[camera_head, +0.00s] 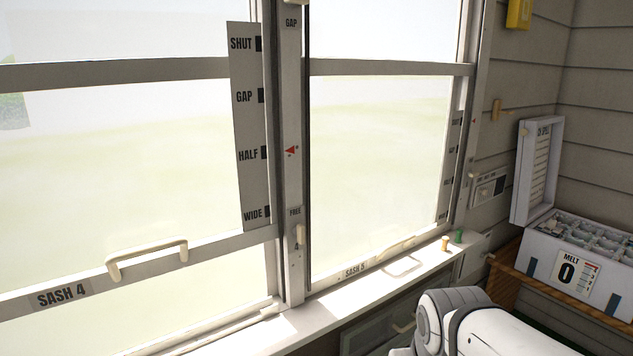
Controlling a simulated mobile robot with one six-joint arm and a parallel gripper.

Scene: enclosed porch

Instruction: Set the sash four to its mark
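Sash four (140,274) is the left window sash, labelled SASH 4, with a cream pull handle (147,257) on its bottom rail. Its bottom rail stands above the sill. A grey scale strip (250,130) beside it reads SHUT, GAP, HALF and WIDE from top to bottom. A red pointer (291,150) on the post is level with HALF. A GAP label (291,22) is high on the post. Lower down are a FREE label (295,211), a small cream lever (300,235) and the number 4. My gripper is out of view; a white arm part shows at the bottom right.
Sash five (357,270) is to the right, its bottom rail near the sill (335,312). Small orange and green pegs stand on the sill's right end. An open white box (560,262) marked MELT 0 sits on a wooden shelf at right.

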